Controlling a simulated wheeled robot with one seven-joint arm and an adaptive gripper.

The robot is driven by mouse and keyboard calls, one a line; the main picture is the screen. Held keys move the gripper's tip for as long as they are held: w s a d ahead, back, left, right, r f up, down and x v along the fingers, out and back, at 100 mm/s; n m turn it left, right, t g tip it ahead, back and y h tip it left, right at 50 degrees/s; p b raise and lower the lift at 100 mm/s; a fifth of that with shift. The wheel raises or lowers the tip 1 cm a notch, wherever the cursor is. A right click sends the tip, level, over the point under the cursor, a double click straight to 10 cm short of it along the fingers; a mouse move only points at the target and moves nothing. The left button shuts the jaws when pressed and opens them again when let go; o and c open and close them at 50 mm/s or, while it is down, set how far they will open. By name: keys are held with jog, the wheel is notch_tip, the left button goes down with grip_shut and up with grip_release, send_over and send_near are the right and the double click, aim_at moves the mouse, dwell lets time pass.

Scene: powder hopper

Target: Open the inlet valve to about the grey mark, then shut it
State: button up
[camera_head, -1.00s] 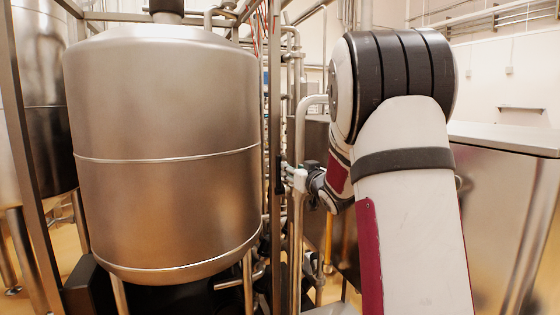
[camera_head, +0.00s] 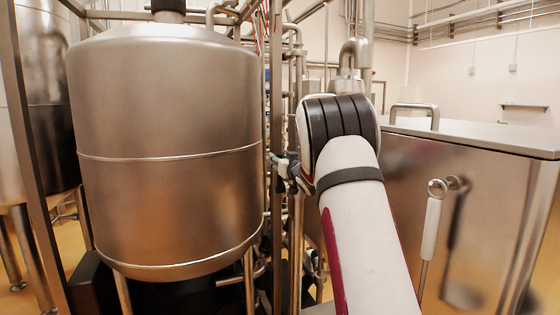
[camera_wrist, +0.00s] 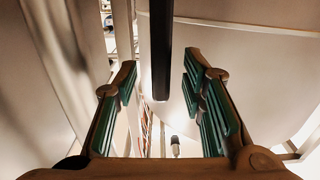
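A long dark bar (camera_wrist: 161,30), which looks like a valve handle, hangs down in the upper middle of the wrist view with its rounded lower end in sight. My gripper (camera_wrist: 160,70) is open, with green-padded fingers apart on either side of the bar in the picture. I cannot tell how deep the bar sits between them or whether a pad touches it. In the head view my gripper (camera_head: 281,168) is small and partly hidden at the pipework right of the tank. I cannot make out the grey mark or the valve body.
The big steel tank (camera_head: 165,120) stands close on the left. A frame post (camera_head: 275,80) and pipes crowd the gripper. A steel cabinet (camera_head: 480,170) stands on the right, with a white-gripped lever (camera_head: 431,228) on its front.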

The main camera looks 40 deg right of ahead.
jog(key=shift+w+d, duration=0.1)
jog(key=shift+w, duration=0.25)
grip_shut()
jog(key=shift+w+b, duration=0.1)
jog(key=shift+b, duration=0.2)
